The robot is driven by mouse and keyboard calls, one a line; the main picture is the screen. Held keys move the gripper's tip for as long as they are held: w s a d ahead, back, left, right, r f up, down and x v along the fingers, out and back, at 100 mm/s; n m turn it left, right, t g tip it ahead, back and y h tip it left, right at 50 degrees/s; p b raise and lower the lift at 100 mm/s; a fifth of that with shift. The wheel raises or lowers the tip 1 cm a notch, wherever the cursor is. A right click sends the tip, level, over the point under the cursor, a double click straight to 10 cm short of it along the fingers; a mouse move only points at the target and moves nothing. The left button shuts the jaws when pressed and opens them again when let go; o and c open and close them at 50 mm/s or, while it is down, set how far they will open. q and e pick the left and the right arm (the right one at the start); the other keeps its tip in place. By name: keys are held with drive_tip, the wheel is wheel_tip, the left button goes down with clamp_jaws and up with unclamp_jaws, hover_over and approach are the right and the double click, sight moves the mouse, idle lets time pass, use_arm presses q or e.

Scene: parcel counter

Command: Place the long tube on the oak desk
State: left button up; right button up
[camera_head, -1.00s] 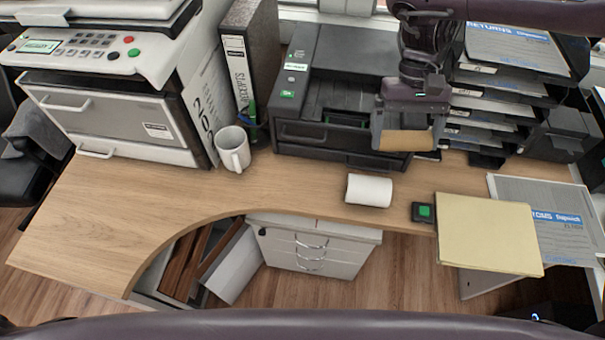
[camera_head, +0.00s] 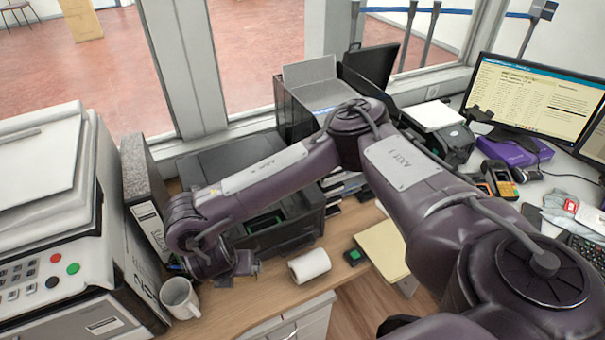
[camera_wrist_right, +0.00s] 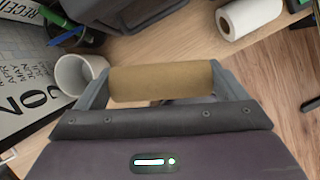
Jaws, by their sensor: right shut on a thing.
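The long tube, a tan cardboard cylinder, is held crosswise between the fingers of my right gripper. The tube (camera_wrist_right: 160,82) shows clearly in the right wrist view. My right gripper (camera_head: 247,272) is shut on it, low over the oak desk (camera_head: 250,302), between the mug and the white paper roll. In the head view the arm and gripper mostly hide the tube. Wood desk top (camera_wrist_right: 160,45) shows beyond the tube in the wrist view; I cannot tell whether the tube touches it. My left gripper is not in view.
A white mug (camera_head: 181,298) stands close left of the gripper, and a white paper roll (camera_head: 309,265) lies to its right. A black printer (camera_head: 270,235) is behind.

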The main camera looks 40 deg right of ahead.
drive_tip(key=shift+w+d+r+n+y+p, duration=0.55)
drive_tip(key=shift+d+r+n+y+p, duration=0.7)
drive_tip(key=shift+d+n, duration=1.25)
drive_tip(key=shift+t+h, duration=0.3)
drive_tip(key=shift+h, duration=0.15)
drive_tip(key=f+b, duration=0.6)
drive_tip(key=f, duration=0.1)
drive_tip(key=f+b, duration=0.7)
drive_tip(key=shift+d+f, duration=0.2)
drive_tip(key=shift+f, duration=0.6)
use_arm(q)
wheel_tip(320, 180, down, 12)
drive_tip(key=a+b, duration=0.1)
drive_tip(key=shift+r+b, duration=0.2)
drive_tip(key=shift+b, duration=0.2)
use_arm(e)
drive_tip(key=shift+f, duration=1.95)
drive_tip(key=shift+f, duration=0.15)
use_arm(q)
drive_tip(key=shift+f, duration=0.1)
use_arm(e)
drive_tip(key=o, duration=0.6)
drive_tip(key=shift+o, duration=0.2)
